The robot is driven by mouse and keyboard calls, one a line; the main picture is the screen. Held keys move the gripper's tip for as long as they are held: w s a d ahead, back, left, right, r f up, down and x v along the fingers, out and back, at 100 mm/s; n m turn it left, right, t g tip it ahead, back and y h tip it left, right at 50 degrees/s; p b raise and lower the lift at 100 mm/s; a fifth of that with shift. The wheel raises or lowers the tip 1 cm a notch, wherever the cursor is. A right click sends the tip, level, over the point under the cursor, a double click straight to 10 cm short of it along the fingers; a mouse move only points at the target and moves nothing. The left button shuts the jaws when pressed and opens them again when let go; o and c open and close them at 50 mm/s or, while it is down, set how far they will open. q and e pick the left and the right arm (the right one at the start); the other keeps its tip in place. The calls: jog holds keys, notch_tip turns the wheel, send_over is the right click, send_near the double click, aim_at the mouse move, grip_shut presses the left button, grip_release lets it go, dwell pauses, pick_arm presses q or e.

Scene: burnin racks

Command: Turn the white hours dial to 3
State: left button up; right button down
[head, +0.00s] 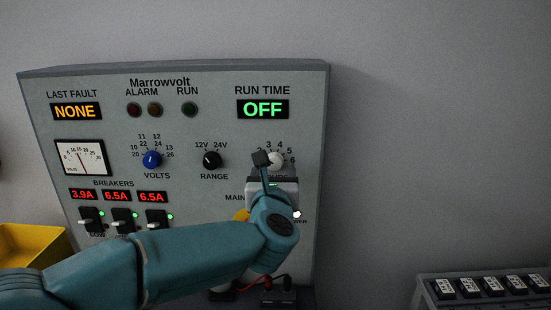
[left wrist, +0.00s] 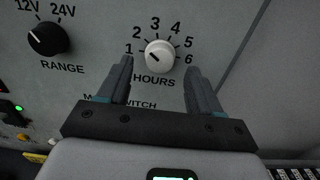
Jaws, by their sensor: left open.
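The white hours dial (left wrist: 160,56) is on the panel, ringed by the numbers 1 to 6. I cannot clearly tell which number its pointer faces. In the head view the dial (head: 277,159) is partly hidden behind my left gripper (head: 263,160). In the left wrist view my left gripper (left wrist: 159,68) is open and empty, with one finger to the lower left of the dial and one to the lower right. Neither finger visibly touches the dial; the remaining depth is hard to judge. The run time display (head: 263,109) reads OFF. My right gripper is not in view.
The black range knob (head: 212,160) is left of the hours dial, and the blue volts knob (head: 152,159) is further left. Breaker switches (head: 121,219) sit below. A yellow bin (head: 32,248) stands at left, and a unit with several switches (head: 490,287) at lower right.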

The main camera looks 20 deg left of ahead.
aim_at(274, 166)
pick_arm(q)
jog(key=x, duration=0.3)
jog(key=shift+s+a+p, duration=0.1)
jog(key=shift+a+p, duration=0.05)
jog(key=shift+p, duration=0.2)
jog(key=shift+f, duration=0.1)
jog(key=c, duration=1)
jog(key=shift+c, duration=0.2)
